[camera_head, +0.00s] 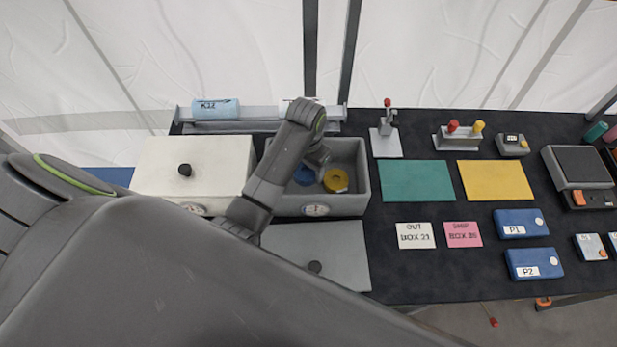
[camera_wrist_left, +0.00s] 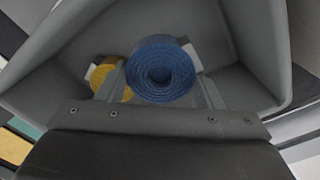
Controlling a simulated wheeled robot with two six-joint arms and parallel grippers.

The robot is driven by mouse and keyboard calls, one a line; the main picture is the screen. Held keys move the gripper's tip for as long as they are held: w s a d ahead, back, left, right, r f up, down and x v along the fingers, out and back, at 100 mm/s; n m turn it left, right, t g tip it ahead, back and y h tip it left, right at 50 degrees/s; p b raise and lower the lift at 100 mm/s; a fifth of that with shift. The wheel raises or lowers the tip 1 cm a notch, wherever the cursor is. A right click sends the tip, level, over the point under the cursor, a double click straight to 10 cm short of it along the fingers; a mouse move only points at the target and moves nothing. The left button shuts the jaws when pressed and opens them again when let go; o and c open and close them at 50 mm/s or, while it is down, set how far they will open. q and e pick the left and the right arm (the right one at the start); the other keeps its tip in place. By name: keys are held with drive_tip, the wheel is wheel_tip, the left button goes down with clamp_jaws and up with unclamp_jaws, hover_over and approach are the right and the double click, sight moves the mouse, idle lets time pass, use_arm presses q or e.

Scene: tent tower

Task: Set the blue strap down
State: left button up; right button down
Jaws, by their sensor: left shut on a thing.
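The blue strap (camera_wrist_left: 160,70) is a rolled coil. In the left wrist view it sits between the fingers of my left gripper (camera_wrist_left: 158,88), which is shut on it. In the head view the blue strap (camera_head: 304,176) shows partly, low inside the open grey box (camera_head: 362,190), with my arm covering part of it. My left gripper (camera_head: 314,168) reaches down into this box. A yellow strap roll (camera_head: 336,180) lies in the box to the right of the blue one. I cannot tell whether the blue strap touches the box floor. My right gripper is not in view.
A closed white box (camera_head: 220,160) stands left of the grey box. A grey lid (camera_head: 335,245) lies in front. Green (camera_head: 416,181) and yellow (camera_head: 495,180) mats, cards and blue cases P1 (camera_head: 520,223) and P2 (camera_head: 533,264) lie to the right. A rail with a light-blue roll (camera_head: 215,109) runs behind.

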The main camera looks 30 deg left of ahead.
sight(306, 175)
use_arm(q)
drive_tip(key=shift+s+f, duration=0.1)
drive_tip(key=shift+f, duration=0.6)
wheel_tip(306, 175, down, 2)
drive_tip(key=shift+f+p, duration=0.1)
drive_tip(key=shift+p, duration=0.25)
drive_tip(key=shift+f, duration=0.6)
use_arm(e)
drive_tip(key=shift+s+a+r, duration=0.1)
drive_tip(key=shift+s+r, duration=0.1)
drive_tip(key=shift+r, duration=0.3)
use_arm(q)
drive_tip(key=shift+f, duration=0.15)
drive_tip(key=o, duration=1.1)
